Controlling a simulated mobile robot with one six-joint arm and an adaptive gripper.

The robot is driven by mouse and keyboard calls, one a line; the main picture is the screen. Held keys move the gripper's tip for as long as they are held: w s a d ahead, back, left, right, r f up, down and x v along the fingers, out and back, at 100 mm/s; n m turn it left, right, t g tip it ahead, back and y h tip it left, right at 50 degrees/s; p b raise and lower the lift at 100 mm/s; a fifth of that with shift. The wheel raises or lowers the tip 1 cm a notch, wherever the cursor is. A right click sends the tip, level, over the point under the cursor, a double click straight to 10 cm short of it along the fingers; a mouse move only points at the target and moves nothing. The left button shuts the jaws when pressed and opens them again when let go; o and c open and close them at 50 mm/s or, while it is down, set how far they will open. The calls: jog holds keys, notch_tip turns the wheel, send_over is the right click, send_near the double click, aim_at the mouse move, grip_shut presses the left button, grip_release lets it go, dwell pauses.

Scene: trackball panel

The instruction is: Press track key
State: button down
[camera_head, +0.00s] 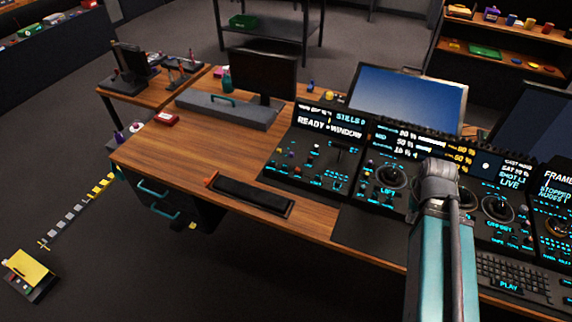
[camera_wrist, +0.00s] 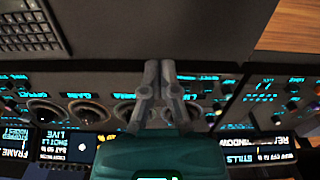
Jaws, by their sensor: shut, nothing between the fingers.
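The black control panel (camera_head: 352,176) carries several trackballs, small lit cyan labels and keys. No label that I can read says "track", so I cannot tell which key it is. In the wrist view the panel (camera_wrist: 232,107) shows upside down, with trackballs to the left of my gripper (camera_wrist: 159,66). In the head view my arm covers part of the panel, and I cannot make out the fingers.
A keyboard (camera_head: 513,279) lies at the panel's front right. Screens (camera_head: 410,95) stand behind the panel. A dark bar-shaped tray (camera_head: 250,194) lies on the wooden desk (camera_head: 180,150) left of the panel. The desk's left part is mostly clear.

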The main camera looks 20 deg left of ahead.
jog(key=r+n+t+h+b, duration=0.1)
jog(key=n+t+h+b, duration=0.3)
jog(key=t, duration=0.5)
send_over(285, 166)
jog(key=shift+s+a+r+n+y, duration=0.1)
jog(key=shift+n+y, duration=0.2)
jog(key=shift+b, duration=0.35)
notch_tip(285, 166, down, 9)
jog(key=b, duration=0.8)
jog(key=shift+r, duration=0.1)
jog(key=shift+b, duration=0.4)
